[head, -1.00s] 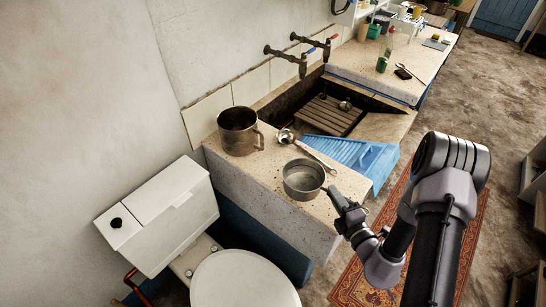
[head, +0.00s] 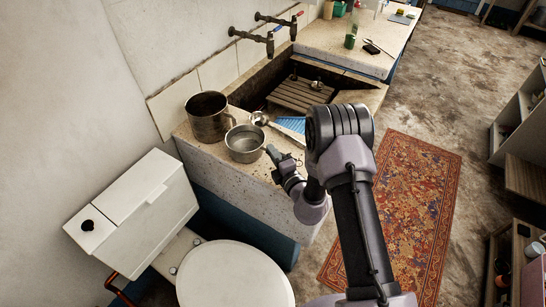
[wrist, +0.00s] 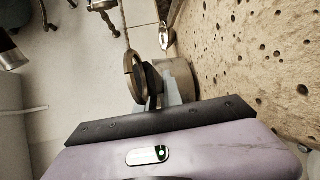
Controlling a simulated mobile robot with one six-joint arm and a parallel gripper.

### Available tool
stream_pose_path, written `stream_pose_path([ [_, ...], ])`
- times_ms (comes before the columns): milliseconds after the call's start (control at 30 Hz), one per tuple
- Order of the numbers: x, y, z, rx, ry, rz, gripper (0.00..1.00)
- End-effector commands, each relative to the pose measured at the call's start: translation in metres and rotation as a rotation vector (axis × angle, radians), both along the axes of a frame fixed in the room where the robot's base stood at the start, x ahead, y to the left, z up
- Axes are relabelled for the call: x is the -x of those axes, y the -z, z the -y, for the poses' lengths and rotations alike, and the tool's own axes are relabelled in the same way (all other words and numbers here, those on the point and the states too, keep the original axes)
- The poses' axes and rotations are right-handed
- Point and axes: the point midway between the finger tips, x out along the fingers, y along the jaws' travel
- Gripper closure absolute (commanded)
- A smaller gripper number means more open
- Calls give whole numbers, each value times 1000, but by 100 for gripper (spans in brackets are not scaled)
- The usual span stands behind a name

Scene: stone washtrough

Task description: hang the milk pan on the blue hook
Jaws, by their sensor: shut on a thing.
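The milk pan (head: 245,143) is a small round grey metal pan, upright and open at the top, over the front part of the stone counter. My gripper (head: 271,152) is at its right side, shut on its handle. In the wrist view the fingers (wrist: 163,100) meet at the pan (wrist: 178,78), whose metal side is only partly seen. I cannot tell whether its base touches the counter. I see no blue hook in these views.
A larger metal pot (head: 208,118) stands close left of the pan, and a ladle (head: 260,118) lies behind it. A blue washboard (head: 292,124) is partly hidden by my arm. The sink (head: 262,88) lies beyond, under two wall taps (head: 252,36). A toilet (head: 232,275) stands in front.

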Motion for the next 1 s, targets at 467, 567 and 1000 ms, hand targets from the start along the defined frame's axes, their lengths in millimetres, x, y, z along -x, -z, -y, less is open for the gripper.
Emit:
stream_pose_path([
  [467, 0, 11, 1, 0, 1, 3, 79],
  [567, 0, 11, 1, 0, 1, 3, 67],
  [1000, 18, 7, 9, -1, 2, 0, 67],
])
